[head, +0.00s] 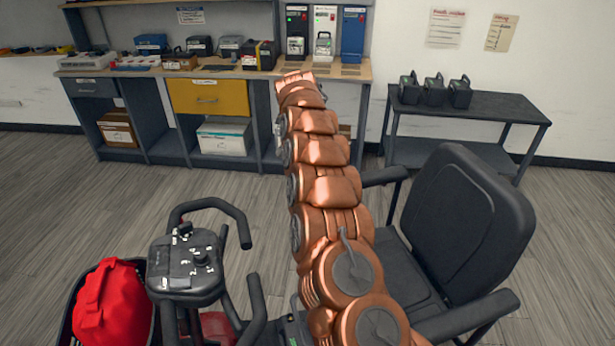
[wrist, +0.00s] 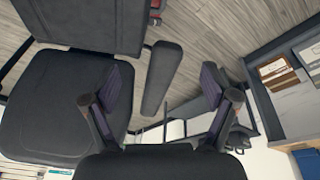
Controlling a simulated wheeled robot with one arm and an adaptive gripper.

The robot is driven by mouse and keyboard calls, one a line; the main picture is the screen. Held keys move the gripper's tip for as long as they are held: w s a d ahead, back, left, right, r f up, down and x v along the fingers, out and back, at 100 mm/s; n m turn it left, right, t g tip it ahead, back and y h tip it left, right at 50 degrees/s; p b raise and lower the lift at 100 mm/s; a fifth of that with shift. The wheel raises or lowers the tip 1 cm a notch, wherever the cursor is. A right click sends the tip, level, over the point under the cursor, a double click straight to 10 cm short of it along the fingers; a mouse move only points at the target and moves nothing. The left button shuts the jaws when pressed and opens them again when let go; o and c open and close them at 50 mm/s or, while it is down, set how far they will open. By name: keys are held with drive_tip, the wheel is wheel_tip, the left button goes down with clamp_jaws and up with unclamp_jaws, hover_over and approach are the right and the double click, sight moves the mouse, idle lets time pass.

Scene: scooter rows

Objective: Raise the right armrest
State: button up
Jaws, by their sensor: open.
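The scooter's seat (head: 405,275) and its tall black backrest (head: 468,215) stand right of my arm in the head view. The right armrest (head: 383,177) is on the far side, roughly level, with part hidden behind my arm. In the wrist view the armrest (wrist: 161,78) is a long dark pad beside the seat (wrist: 90,20) and backrest (wrist: 62,105). My gripper (wrist: 165,84) is open, and the pad shows between its two fingers, apparently apart from them. My gripper cannot be made out in the head view.
The near armrest (head: 467,317) is level. The tiller (head: 187,265) and a red bag (head: 105,303) in the front basket are at left. A workbench (head: 215,72) and a dark side table (head: 470,106) with chargers stand behind. Open floor lies between.

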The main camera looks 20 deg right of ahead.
drive_tip(key=s+a+r+n+y, duration=0.1)
drive_tip(key=s+a+r+n, duration=0.2)
drive_tip(key=s, duration=0.3)
drive_tip(key=s+a+r+n+y, duration=0.1)
drive_tip(key=s+a+r+n, duration=0.2)
drive_tip(key=s+r, duration=0.2)
drive_tip(key=s+a+r+n+p, duration=0.1)
drive_tip(key=s+a+r+n, duration=0.2)
drive_tip(key=s, duration=0.5)
drive_tip(key=shift+s+r+y, duration=0.2)
drive_tip(key=shift+r+y, duration=0.2)
drive_tip(key=shift+r, duration=0.35)
drive_tip(key=shift+s, duration=0.1)
